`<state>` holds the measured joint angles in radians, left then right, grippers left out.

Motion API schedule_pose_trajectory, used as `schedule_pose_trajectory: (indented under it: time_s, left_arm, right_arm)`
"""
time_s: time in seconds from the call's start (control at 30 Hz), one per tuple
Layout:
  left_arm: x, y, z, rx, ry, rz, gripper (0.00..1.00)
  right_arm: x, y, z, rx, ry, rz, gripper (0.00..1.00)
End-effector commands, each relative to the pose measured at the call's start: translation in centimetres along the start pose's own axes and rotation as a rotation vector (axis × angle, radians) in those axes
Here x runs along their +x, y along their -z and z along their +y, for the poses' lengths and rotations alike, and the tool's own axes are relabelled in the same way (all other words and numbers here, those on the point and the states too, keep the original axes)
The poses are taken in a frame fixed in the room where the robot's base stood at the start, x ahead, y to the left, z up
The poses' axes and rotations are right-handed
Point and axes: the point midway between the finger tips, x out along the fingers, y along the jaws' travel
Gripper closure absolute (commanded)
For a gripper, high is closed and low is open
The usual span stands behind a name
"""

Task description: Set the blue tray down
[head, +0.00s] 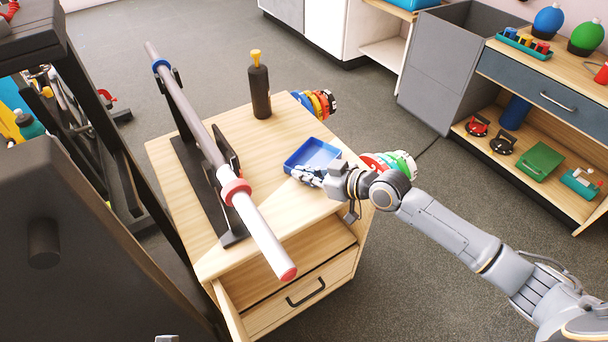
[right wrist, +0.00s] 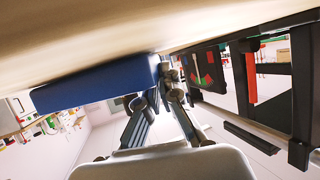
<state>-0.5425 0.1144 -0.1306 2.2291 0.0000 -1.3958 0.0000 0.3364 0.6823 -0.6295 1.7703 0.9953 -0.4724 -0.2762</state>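The blue tray (head: 325,148) is at the right side of the wooden cabinet top, level and apparently empty. In the right wrist view, which is upside down, the tray (right wrist: 95,85) lies right against the pale cabinet surface; any thin gap is hard to make out. My right gripper (head: 298,174) is at the tray's near edge. In the wrist view its fingertips (right wrist: 165,78) close together at the end of the tray, pinching its wall.
A long bar (head: 205,135) on a black stand fills the left of the cabinet top (head: 262,162). A black bottle (head: 260,92) stands at the back. Coloured discs (head: 318,102) hang at the right side. An open drawer (head: 235,308) is below.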

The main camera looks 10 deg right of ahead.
Motion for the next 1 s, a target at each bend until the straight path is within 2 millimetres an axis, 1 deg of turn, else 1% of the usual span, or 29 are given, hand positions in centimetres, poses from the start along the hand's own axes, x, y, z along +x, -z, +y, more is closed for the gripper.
schedule_pose_trajectory:
  time_s: [0.23, 0.4, 0.47, 0.5, 0.53, 0.57, 0.93, 0.97, 1.0]
  left_arm:
    - [-0.05, -0.01, -0.02, 0.0, 0.0, 0.0, 0.66]
    - [-0.55, 0.05, -0.02, -0.001, 0.0, 0.002, 0.66]
    - [-0.76, 0.12, -0.02, -0.001, 0.001, 0.004, 0.66]
    - [-0.75, 0.12, -0.03, -0.001, 0.001, 0.004, 0.66]
    - [-0.74, 0.12, -0.03, -0.001, 0.001, 0.003, 0.66]
    - [-0.74, 0.11, -0.03, -0.001, 0.001, 0.003, 0.66]
    - [-0.78, 0.2, -0.05, -0.001, 0.001, 0.006, 0.66]
    - [-0.67, 0.21, -0.04, -0.001, 0.001, 0.007, 0.66]
    - [0.05, 0.06, -0.02, 0.0, 0.0, 0.001, 0.66]
  right_arm:
    - [0.0, 0.05, -0.01, -0.001, 0.0, 0.002, 1.0]
    - [0.08, -0.13, 0.0, -0.001, 0.0, 0.002, 1.0]
    - [0.07, -0.14, 0.0, -0.001, 0.0, 0.001, 0.89]
    - [0.07, -0.13, 0.0, -0.001, 0.0, 0.001, 0.81]
    - [0.07, -0.13, 0.0, -0.001, 0.0, 0.001, 0.75]
    - [0.06, -0.13, 0.0, -0.001, 0.0, 0.001, 0.72]
    - [-0.03, 0.09, -0.01, -0.001, 0.0, 0.001, 0.72]
    - [-0.07, 0.2, -0.01, -0.001, 0.0, 0.001, 0.72]
    - [-0.55, 0.11, 0.05, -0.002, -0.001, -0.001, 0.72]
